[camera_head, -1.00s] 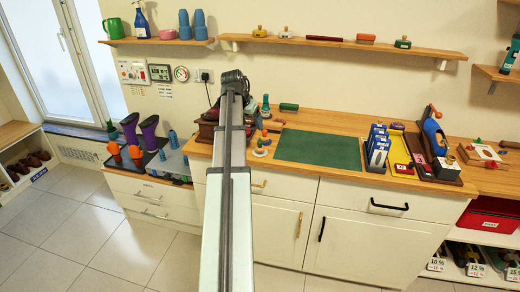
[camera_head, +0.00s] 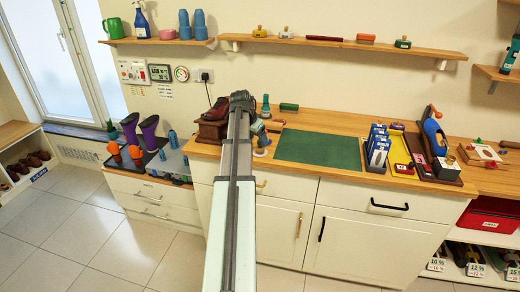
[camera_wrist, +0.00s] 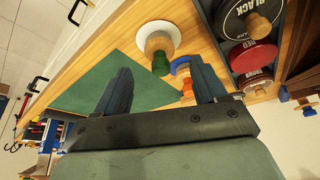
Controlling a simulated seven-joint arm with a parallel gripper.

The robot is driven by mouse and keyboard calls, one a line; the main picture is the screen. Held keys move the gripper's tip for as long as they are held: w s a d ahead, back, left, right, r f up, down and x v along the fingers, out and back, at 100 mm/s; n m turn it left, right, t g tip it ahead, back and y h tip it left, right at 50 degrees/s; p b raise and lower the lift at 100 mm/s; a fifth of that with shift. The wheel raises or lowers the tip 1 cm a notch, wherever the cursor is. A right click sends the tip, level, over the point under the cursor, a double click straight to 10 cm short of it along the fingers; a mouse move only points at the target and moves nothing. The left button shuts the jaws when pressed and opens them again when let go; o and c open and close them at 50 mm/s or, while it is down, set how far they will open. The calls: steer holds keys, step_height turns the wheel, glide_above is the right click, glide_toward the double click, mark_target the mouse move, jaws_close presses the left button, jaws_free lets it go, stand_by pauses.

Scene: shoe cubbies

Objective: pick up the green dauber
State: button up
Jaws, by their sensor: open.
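The green dauber (camera_wrist: 160,60), a wooden piece with a green end on a white round base, shows in the wrist view just beyond my fingertips, between their lines. My gripper (camera_wrist: 162,80) is open, with nothing between its dark blue fingers. In the head view my gripper (camera_head: 258,127) is over the worktop left of the green mat. There the white base (camera_head: 260,152) shows just below it, and the dauber's upper part is mostly hidden by the gripper.
A blue disc (camera_wrist: 180,65) with orange-and-wood pieces lies close beside the dauber. A dark tray holds tins, including a red one (camera_wrist: 252,56). The green mat (camera_head: 318,149) is clear.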

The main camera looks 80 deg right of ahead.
mark_target(259, 142)
steer(key=shift+x, duration=2.75)
steer(key=shift+c, duration=0.3)
steer(key=c, duration=1)
steer(key=shift+r, duration=0.15)
step_height(259, 142, up, 10)
steer(key=shift+f, duration=0.1)
